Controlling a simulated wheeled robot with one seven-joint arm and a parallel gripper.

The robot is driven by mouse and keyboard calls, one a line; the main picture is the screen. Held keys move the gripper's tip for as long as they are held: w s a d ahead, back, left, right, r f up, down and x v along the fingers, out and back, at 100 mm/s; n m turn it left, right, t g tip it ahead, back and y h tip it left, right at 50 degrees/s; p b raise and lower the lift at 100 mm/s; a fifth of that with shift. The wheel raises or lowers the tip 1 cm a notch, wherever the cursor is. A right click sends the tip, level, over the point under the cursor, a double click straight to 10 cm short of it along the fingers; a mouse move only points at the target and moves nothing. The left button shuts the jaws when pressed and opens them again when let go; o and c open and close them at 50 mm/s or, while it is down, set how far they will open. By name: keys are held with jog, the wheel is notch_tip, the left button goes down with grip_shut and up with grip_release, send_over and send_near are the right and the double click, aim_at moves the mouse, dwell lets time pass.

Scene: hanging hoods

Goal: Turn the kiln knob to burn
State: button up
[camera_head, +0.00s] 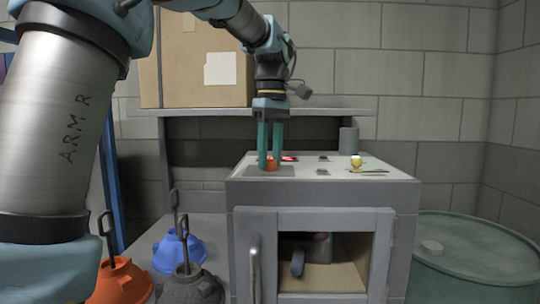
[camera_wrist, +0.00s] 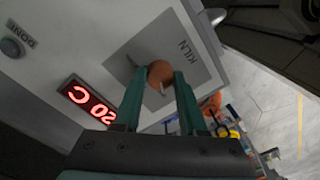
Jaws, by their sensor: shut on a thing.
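The kiln (camera_head: 320,198) is a grey box with a windowed door in front. Its orange kiln knob (camera_head: 271,164) is at the left of the top, on a grey plate. In the wrist view the knob (camera_wrist: 160,72) sits beside the word KILN, with pale marks around it; any burn label is not readable. My gripper (camera_head: 270,166) points straight down, its two green fingers on either side of the knob. In the wrist view my gripper (camera_wrist: 158,78) is shut on it. A red display (camera_wrist: 90,103) reads 20 C.
A round button (camera_wrist: 12,47) marked DONE is on the panel. A small yellow item (camera_head: 356,161) stands at the top's right. Blue (camera_head: 180,250), dark grey (camera_head: 190,287) and orange (camera_head: 120,282) hoods are at left. A green drum (camera_head: 475,260) stands right.

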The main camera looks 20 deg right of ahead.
grip_shut()
jog(key=shift+m, duration=0.3)
jog(key=m+p, duration=0.2)
jog(key=shift+r+m, duration=0.15)
jog(key=shift+m, duration=0.25)
jog(key=m+p, duration=0.1)
jog(key=m, duration=0.2)
jog(key=shift+m, duration=0.3)
jog(key=m+p, duration=0.1)
jog(key=m, duration=0.3)
jog(key=shift+m+t+p, duration=0.3)
jog(key=shift+p, duration=0.05)
jog(key=m+p, duration=0.1)
jog(key=m, duration=0.5)
jog(key=shift+p, duration=0.3)
jog(key=m+p, duration=0.1)
jog(key=m, duration=0.5)
jog(key=shift+s+h, duration=0.1)
jog(key=shift+h, duration=0.2)
jog(key=shift+m, duration=0.3)
